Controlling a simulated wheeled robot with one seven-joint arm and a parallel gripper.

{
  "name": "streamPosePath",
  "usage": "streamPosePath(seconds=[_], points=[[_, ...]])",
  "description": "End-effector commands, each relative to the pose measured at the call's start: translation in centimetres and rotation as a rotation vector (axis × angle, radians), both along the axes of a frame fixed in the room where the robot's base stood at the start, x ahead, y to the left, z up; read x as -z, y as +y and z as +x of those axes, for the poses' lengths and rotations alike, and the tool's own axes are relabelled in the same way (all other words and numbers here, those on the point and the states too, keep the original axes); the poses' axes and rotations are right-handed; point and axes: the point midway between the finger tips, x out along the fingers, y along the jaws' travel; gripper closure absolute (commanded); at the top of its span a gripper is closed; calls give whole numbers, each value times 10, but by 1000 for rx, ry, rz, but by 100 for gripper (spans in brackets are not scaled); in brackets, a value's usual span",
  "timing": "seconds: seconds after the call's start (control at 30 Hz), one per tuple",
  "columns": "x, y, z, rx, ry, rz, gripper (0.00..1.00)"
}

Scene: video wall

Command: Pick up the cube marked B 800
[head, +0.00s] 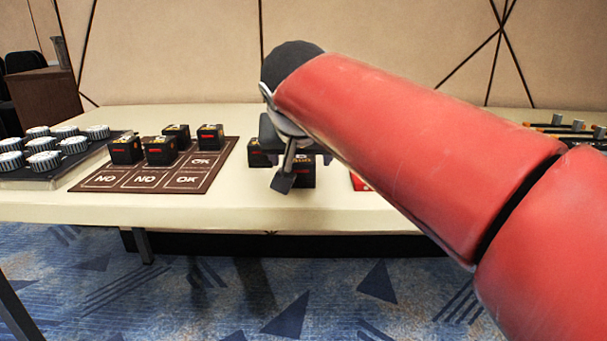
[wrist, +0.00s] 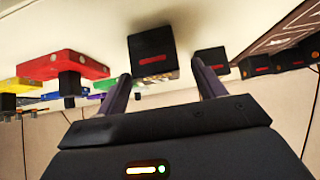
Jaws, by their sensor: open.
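My gripper (head: 287,172) is open above the table, over two black cubes that it partly hides in the head view. One cube (head: 303,178) is below and to the right of the fingers, the other (head: 257,155) behind and left. In the wrist view, the fingers of my gripper (wrist: 161,70) point towards a black cube (wrist: 153,50) with a red stripe, seen beyond the gap between them. Another black cube (wrist: 211,60) is behind the right fingertip. No B 800 marking can be read on any cube.
Several black cubes (head: 160,150) stand on a brown mat (head: 145,181) marked NO and OK. A tray of white round knobs (head: 43,158) is at the left. A red block (wrist: 62,66) and other coloured pieces lie left in the wrist view. The table's front edge (head: 230,215) is close.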

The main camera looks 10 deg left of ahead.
Motion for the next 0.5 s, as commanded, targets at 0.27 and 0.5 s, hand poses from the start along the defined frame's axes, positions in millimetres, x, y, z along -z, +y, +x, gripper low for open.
streamPosePath(seconds=[0.27,0.5], points=[[23,4,19,-1,0,-1,31],[22,4,18,-1,0,-1,44]])
